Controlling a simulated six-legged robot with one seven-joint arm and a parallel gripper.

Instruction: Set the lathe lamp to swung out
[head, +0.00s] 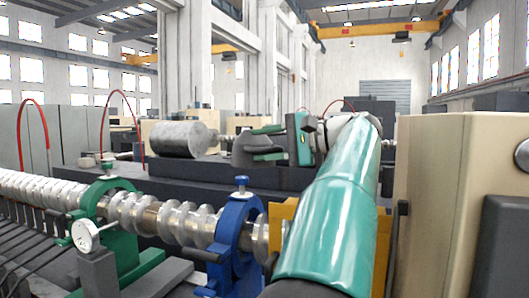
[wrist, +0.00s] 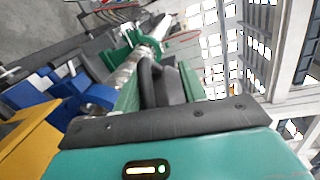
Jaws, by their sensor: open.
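No lathe lamp can be made out with certainty in either view. My gripper (head: 252,144) is open in the head view, with its dark, green-edged fingers reaching left over the dark machine beds. In the wrist view my gripper (wrist: 158,82) shows dark and green parts in front of its teal body. No held object can be made out there. The lathe's pale ribbed shaft (head: 160,219) runs through a green ring support (head: 118,190) and a blue ring support (head: 242,232), below and in front of my gripper in the head view.
A grey cylinder (head: 184,138) sits on the dark bed behind the shaft, left of my gripper. A cream cabinet (head: 450,190) stands close at the right. Thin red hoses (head: 20,130) arch up at the left. A yellow bracket (head: 283,218) stands beside the blue support.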

